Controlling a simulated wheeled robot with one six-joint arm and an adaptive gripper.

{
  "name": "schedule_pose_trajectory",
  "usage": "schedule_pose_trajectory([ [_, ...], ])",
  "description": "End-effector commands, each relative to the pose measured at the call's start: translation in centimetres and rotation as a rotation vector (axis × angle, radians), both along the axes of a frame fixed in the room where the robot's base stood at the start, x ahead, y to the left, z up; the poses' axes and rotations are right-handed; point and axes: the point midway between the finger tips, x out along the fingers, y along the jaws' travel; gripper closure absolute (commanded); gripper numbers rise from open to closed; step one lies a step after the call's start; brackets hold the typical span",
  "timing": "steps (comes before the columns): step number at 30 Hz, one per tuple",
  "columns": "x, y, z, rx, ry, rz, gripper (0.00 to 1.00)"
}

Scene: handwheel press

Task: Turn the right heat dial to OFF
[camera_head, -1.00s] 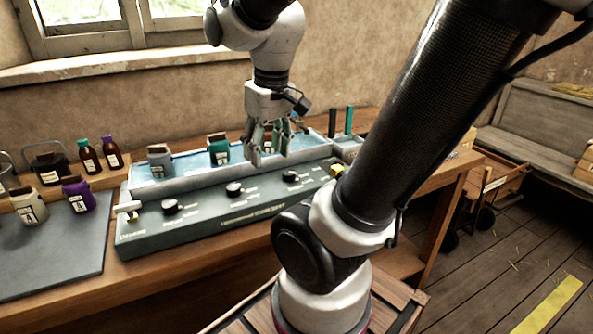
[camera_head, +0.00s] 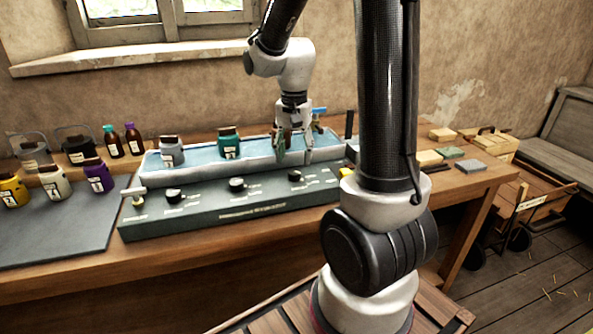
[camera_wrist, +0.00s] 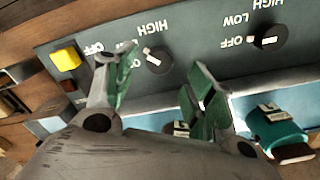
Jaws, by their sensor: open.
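The right heat dial (camera_head: 295,176) is a black knob at the right of the grey-green control panel (camera_head: 215,214). In the wrist view the right heat dial (camera_wrist: 158,60) shows with a white mark on its upper-left side, towards the upside-down OFF, LOW and HIGH labels. The exact setting is hard to tell. My gripper (camera_head: 294,156) is above the water bath, just behind the dial in the head view. It is open and empty, its green-padded fingers (camera_wrist: 157,70) apart on either side of the dial in the wrist view. I see no contact.
The middle dial (camera_head: 237,184) and left dial (camera_head: 175,196) sit further left on the panel. A yellow switch (camera_wrist: 66,57) is beside the right dial. The water bath (camera_head: 200,166) holds a grey jar (camera_head: 172,151) and a teal jar (camera_head: 229,141).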

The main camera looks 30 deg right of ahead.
Motion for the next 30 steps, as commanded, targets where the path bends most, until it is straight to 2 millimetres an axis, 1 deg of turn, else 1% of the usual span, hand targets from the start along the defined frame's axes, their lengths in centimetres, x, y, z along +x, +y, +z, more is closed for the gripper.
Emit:
schedule_pose_trajectory([
  [1, -0.1, 0.0, -1.0, 0.001, 0.005, 0.0, 0.46],
  [3, -0.1, 0.0, -2.2, 0.001, 0.005, 0.001, 0.46],
  [6, -0.1, 0.0, -3.8, 0.0, 0.004, 0.002, 0.46],
  [9, -0.1, 0.0, -4.8, 0.0, 0.003, 0.002, 0.46],
  [13, 0.0, 0.0, -5.4, 0.0, 0.0, 0.003, 0.46],
  [20, 0.0, 0.0, -5.5, 0.0, 0.0, 0.003, 0.46],
  [21, 0.0, 0.0, -5.5, 0.0, 0.0, 0.003, 0.53],
  [26, 0.0, 0.0, -5.5, 0.0, 0.0, 0.003, 0.82],
  [27, 0.0, 0.0, -5.5, 0.0, 0.0, 0.003, 0.89],
  [28, 0.0, 0.0, -5.5, 0.0, 0.0, 0.003, 0.91],
  [30, 0.0, 0.0, -5.5, 0.0, 0.0, 0.003, 0.91],
])
